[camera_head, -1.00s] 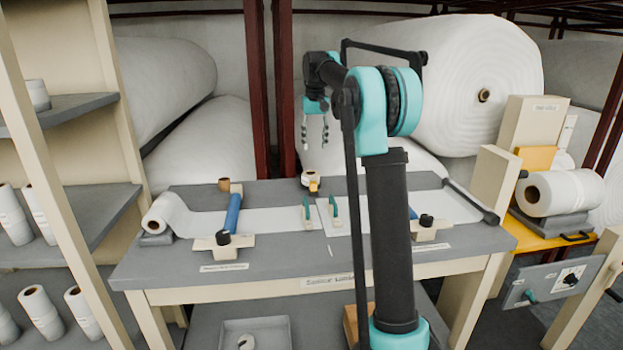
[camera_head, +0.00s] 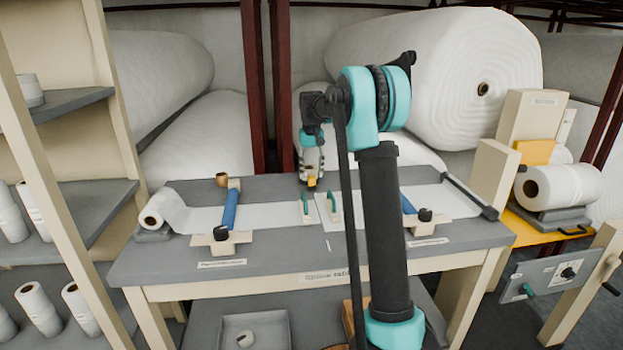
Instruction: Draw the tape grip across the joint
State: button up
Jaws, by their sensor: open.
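The tape roll with its yellow grip (camera_head: 311,183) stands at the back middle of the table (camera_head: 290,262), behind the joint. My gripper (camera_head: 312,174) points down right over it, with its open fingers about the roll. The fingers hide most of the roll, and I cannot tell whether they touch it. The joint is a narrow gap between the left white web (camera_head: 265,217) and the right white web (camera_head: 350,217). A green-handled piece (camera_head: 306,205) lies left of the gap and another green-handled piece (camera_head: 333,207) lies right of it.
A blue bar with a black-knobbed clamp (camera_head: 221,233) crosses the left web. A second black-knobbed clamp (camera_head: 425,216) sits on the right, partly behind my arm. A shelf (camera_head: 75,210) flanks the table.

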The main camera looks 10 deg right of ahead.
aim_at(312, 177)
jog(key=shift+f, duration=1.5)
grip_shut()
